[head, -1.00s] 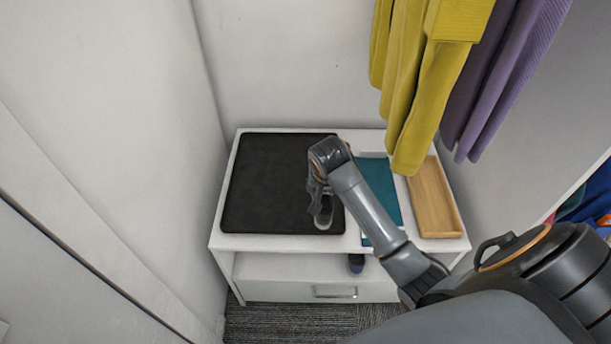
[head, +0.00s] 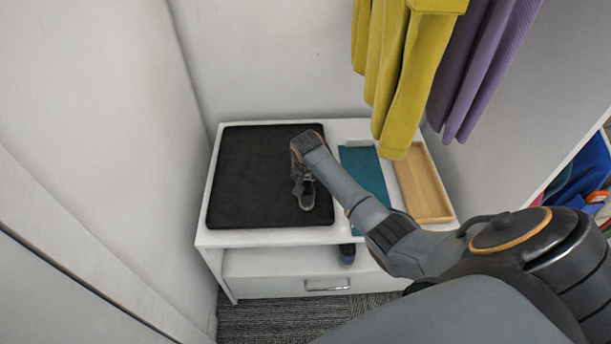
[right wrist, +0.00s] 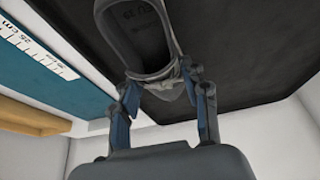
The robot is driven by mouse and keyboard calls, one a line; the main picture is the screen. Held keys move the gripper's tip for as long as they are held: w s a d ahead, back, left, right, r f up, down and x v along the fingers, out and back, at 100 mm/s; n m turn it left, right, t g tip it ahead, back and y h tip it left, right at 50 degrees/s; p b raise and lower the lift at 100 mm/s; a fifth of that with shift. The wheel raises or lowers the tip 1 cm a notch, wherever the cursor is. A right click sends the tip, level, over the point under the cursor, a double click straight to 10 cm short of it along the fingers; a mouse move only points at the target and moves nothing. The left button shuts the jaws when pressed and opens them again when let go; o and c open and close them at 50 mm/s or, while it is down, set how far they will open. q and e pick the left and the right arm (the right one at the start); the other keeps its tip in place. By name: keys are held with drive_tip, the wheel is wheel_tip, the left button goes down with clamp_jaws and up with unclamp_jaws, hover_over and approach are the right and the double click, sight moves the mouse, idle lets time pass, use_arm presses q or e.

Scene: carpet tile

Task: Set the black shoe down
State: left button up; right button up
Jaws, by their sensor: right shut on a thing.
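The black shoe (head: 307,201) shows in the head view below my right gripper (head: 300,181), over the right part of a black mat (head: 255,175). I cannot tell whether its sole touches the mat. In the right wrist view the shoe (right wrist: 140,38) has a dark opening with small print on the insole. My right gripper (right wrist: 163,88) is shut on one end of it, a finger on each side. In the head view my arm hides part of the shoe. My left gripper is not in view.
The mat lies on a white bench (head: 225,238). A teal board (head: 365,170) with a ruler (right wrist: 30,45) and a wooden tray (head: 424,185) lie to its right. A dark blue shoe (head: 347,255) is on the shelf below. Yellow (head: 405,80) and purple (head: 485,70) clothes hang above.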

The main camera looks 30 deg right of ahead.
drive_tip(key=shift+f, duration=0.1)
drive_tip(key=o, duration=1.2)
drive_tip(key=shift+s+a+r, duration=0.1)
drive_tip(key=shift+r, duration=0.45)
drive_tip(key=p+v, duration=0.2)
drive_tip(key=v, duration=0.9)
